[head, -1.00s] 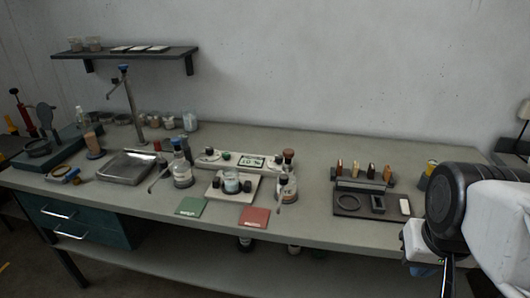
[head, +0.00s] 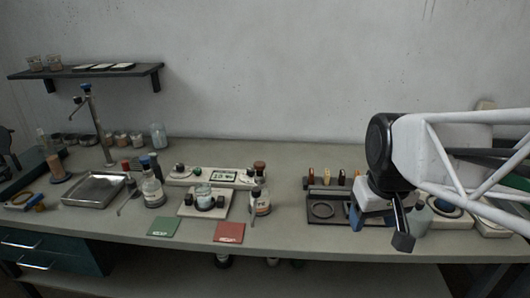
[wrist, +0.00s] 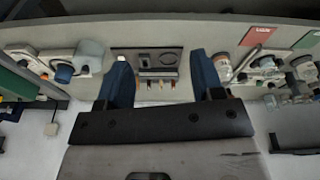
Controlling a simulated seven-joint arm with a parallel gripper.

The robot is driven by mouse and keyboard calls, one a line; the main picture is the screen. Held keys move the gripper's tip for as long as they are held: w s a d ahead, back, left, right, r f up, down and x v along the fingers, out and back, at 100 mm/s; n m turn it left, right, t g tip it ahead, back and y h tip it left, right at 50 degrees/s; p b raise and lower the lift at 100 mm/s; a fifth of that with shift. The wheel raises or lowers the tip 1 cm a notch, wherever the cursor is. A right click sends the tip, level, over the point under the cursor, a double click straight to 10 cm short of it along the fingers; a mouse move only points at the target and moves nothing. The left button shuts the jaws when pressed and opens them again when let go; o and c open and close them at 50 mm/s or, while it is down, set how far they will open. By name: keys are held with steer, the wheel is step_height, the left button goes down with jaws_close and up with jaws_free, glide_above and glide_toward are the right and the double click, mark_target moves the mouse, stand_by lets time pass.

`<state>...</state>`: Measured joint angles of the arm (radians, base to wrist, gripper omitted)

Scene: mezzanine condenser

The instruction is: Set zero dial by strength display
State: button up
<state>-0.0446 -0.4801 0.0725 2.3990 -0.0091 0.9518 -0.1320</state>
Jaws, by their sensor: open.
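A long pale unit (head: 209,182) stands at mid-bench in the head view. It carries a small lit display (head: 223,176), too small to read surely, with a round knob (head: 180,168) on its left end. I cannot tell which knob is the zero dial. In front, a pale base (head: 188,212) bears a glass jar (head: 204,194) and dark knobs. My gripper (head: 379,228) is open and empty, to the right of these and in front of the black tray. Its two blue fingers stand wide apart in the wrist view (wrist: 162,80).
A bottle (head: 260,198) stands at the unit's right end and a clear bottle (head: 152,186) at its left. Green (head: 163,227) and red (head: 229,232) cards lie in front. The black tray (head: 315,210) lies to the right. The bench is clear between the red card and the tray.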

steer(key=w+a+r+n, duration=0.1)
steer(key=w+a+n, duration=0.15)
steer(key=w, duration=0.45)
steer(key=w+a+r+n, duration=0.1)
steer(key=w+a, duration=0.2)
steer(key=w, duration=0.4)
steer(key=n+g, duration=0.2)
steer(key=n, duration=0.8)
glide_above(251, 169)
steer(key=f, duration=1.5)
steer(key=shift+s+d+f, duration=0.2)
steer(key=shift+s+f, duration=0.1)
steer(key=shift+w+a+f, duration=0.2)
steer(key=shift+a, duration=0.05)
steer(key=shift+f, duration=0.1)
steer(key=shift+f, duration=3.8)
steer(key=c, duration=0.9)
